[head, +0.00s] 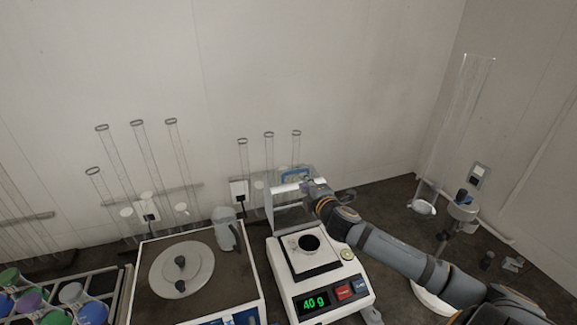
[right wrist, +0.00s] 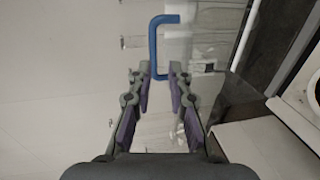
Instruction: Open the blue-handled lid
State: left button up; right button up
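The blue handle (head: 297,173) sits on a clear lid (head: 284,197) at the back of a white balance (head: 325,285). My right gripper (head: 310,187) is at the lid, close to the handle. In the right wrist view, the blue handle (right wrist: 153,48) is a bent bar ahead of my right gripper (right wrist: 160,72). Its fingers are apart, with the handle's lower end seen between or just beyond their tips. I cannot tell whether they touch it. The gripper hides part of the lid in the head view. My left gripper is not in view.
Clear tubes line the wall behind. A stand (head: 462,210) with glassware is on the right.

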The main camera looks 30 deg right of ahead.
aim_at(295, 172)
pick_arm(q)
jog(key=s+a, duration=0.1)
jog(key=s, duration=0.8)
pick_arm(e)
jog(key=x, duration=0.1)
jog(key=p+x, duration=0.1)
jog(key=x, duration=0.1)
jog(key=r+p+x, duration=0.1)
jog(key=x, duration=0.1)
jog(key=shift+x, duration=1.25)
jog(key=shift+w+a+p, duration=0.15)
jog(key=shift+a+p, duration=0.05)
jog(key=shift+p, duration=0.1)
jog(key=shift+w+d+f, duration=0.1)
jog(key=shift+f, duration=0.05)
grip_shut()
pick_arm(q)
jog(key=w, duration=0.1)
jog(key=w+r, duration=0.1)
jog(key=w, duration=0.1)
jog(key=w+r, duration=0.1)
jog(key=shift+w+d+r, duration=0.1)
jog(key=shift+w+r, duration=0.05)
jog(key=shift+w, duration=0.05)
